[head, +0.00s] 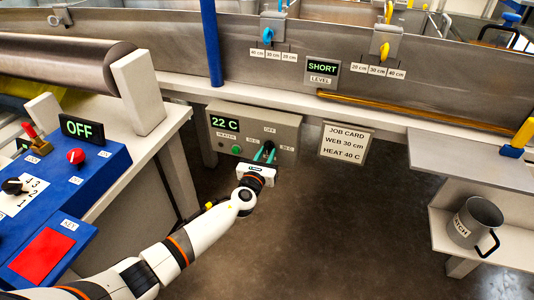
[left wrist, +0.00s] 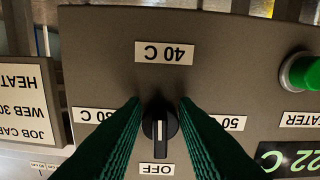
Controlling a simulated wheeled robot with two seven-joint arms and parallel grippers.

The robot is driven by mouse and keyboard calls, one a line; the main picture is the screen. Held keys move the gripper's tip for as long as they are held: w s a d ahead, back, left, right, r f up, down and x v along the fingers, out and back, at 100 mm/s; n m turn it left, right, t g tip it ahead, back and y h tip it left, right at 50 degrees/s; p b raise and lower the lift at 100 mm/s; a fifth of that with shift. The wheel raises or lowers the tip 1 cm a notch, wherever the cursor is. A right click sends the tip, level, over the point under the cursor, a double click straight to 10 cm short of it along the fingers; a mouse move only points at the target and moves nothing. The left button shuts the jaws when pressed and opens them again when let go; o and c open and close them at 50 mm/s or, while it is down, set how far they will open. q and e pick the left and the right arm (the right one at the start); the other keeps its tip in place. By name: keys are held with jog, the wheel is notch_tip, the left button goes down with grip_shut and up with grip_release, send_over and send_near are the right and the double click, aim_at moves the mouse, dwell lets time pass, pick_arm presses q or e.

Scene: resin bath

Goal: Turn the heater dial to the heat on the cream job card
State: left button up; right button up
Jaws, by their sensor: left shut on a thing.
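The heater dial (left wrist: 160,124) is a black knob with a white pointer line toward the OFF label (left wrist: 157,169). The 40 C label (left wrist: 164,52) is on the opposite side, upside down in the left wrist view. A 50 C label (left wrist: 228,122) is to the right; the left label is partly covered. My left gripper (head: 267,154) is shut on the dial, with one green finger on each side. The cream job card (head: 344,144) reads WEB 30 cm, HEAT 40 C. The heater box (head: 285,121) displays 22 C (head: 225,123).
A green heater button (left wrist: 304,72) is beside the dial; it also shows in the head view (head: 236,149). A blue panel (head: 75,190) with an OFF display is at left. A metal jug (head: 476,222) stands on the right shelf. Floor below the heater is clear.

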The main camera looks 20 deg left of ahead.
pick_arm(q)
jog(key=shift+f+m, duration=0.1)
jog(key=shift+m, duration=0.2)
pick_arm(e)
jog(key=shift+f, duration=0.45)
jog(key=shift+s, duration=0.1)
pick_arm(q)
jog(key=o, duration=0.6)
jog(key=shift+s, duration=0.1)
